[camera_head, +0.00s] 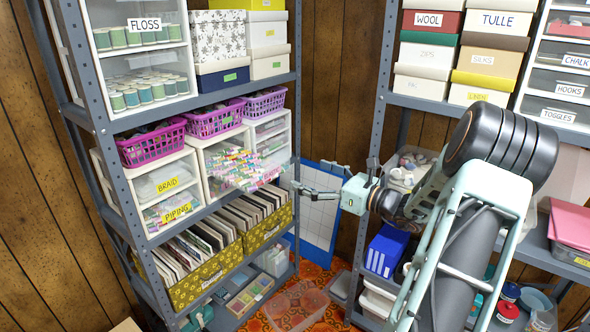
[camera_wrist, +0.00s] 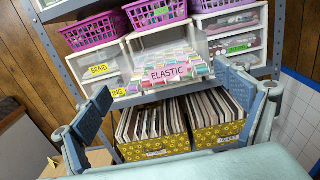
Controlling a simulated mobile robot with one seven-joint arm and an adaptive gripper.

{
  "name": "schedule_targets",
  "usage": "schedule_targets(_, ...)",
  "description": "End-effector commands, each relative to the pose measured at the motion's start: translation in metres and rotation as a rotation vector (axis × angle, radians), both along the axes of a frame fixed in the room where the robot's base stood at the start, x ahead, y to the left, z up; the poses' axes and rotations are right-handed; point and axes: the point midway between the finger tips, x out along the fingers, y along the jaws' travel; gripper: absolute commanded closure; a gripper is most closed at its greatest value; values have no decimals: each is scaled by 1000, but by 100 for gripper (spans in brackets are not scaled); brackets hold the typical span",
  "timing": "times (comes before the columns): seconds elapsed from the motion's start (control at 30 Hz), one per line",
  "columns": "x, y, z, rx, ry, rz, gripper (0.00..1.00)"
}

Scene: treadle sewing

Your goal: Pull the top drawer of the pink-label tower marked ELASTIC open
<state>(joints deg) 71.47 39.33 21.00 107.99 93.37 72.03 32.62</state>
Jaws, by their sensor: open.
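The pink ELASTIC label (camera_wrist: 168,73) is on the front of a clear drawer (camera_head: 243,168) full of small colourful packets. This drawer stands well out from its white tower (camera_head: 212,146), the middle of three on the shelf. It looks like the top drawer; what lies below it is largely hidden. My gripper (camera_head: 310,178) is to the right of the drawer front in the head view, apart from it. In the wrist view the fingers (camera_wrist: 165,88) are spread wide, with the labelled front beyond and between them. Nothing is held.
Purple baskets (camera_head: 215,121) sit on the towers. The BRAID and PIPING tower (camera_head: 150,190) stands to the left. Yellow patterned boxes of patterns (camera_head: 208,275) fill the shelf below. A blue-edged gridded board (camera_head: 318,210) leans behind my gripper. A second rack (camera_head: 382,95) stands at right.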

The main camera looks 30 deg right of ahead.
Motion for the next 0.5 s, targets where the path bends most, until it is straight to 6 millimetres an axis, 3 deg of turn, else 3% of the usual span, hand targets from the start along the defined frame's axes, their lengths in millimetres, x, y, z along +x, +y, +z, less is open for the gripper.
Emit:
schedule_targets(0.2, -25, -10, 0, 0, -1, 0, 9)
schedule_targets(0.5, -30, -12, 0, 0, -1, 0, 9)
